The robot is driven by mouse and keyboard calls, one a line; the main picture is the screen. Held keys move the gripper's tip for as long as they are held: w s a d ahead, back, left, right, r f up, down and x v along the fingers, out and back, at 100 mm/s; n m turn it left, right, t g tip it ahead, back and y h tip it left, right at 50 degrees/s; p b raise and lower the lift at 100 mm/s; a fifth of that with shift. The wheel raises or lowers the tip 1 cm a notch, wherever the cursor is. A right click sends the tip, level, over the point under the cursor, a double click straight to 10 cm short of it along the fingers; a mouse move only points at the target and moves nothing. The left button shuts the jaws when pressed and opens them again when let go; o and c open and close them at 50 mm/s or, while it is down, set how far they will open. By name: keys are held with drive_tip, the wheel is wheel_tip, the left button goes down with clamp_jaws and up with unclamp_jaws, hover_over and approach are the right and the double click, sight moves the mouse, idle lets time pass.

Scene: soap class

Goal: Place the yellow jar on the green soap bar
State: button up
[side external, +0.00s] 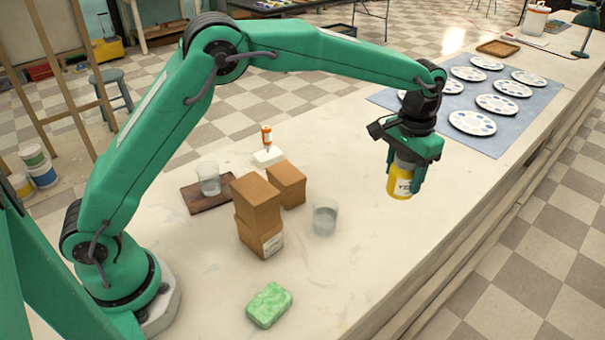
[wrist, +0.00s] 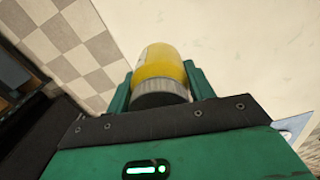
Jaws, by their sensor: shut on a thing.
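The yellow jar (side external: 400,181) has a grey lid and a pale label with dark letters. My gripper (side external: 404,176) is shut on it and holds it up over the right part of the counter. In the wrist view the jar (wrist: 160,68) sits between both fingers of my gripper (wrist: 158,85), lid towards the camera. The green soap bar (side external: 269,305) lies flat on the counter at the front, below and left of the jar, well apart from it. Its top is bare. The soap is not in the wrist view.
Stacked brown boxes (side external: 256,215) and another box (side external: 287,184) stand behind the soap. A glass (side external: 325,218) stands right of them. Another glass (side external: 209,178) is on a dark wooden board (side external: 196,201). Paint palettes lie on a blue mat (side external: 500,141).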

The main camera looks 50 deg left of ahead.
drive_tip(key=s+d+r, duration=0.2)
drive_tip(key=s+d, duration=0.2)
drive_tip(key=s, duration=0.6)
drive_tip(key=s+d+r, duration=0.2)
drive_tip(key=s+d, duration=0.1)
drive_tip(key=s, duration=0.7)
drive_tip(key=s+a+f+n, duration=0.1)
drive_tip(key=s+a, duration=0.1)
drive_tip(key=s, duration=0.8)
drive_tip(key=s+a+f, duration=0.2)
drive_tip(key=s+a, duration=0.1)
drive_tip(key=s, duration=0.7)
drive_tip(key=shift+s+a+n, duration=0.2)
drive_tip(key=shift+s+n, duration=0.1)
drive_tip(key=shift+n, duration=0.1)
hover_over(281, 293)
wheel_tip(281, 293, down, 7)
drive_tip(key=shift+r, duration=0.1)
drive_tip(key=shift+f, duration=2.05)
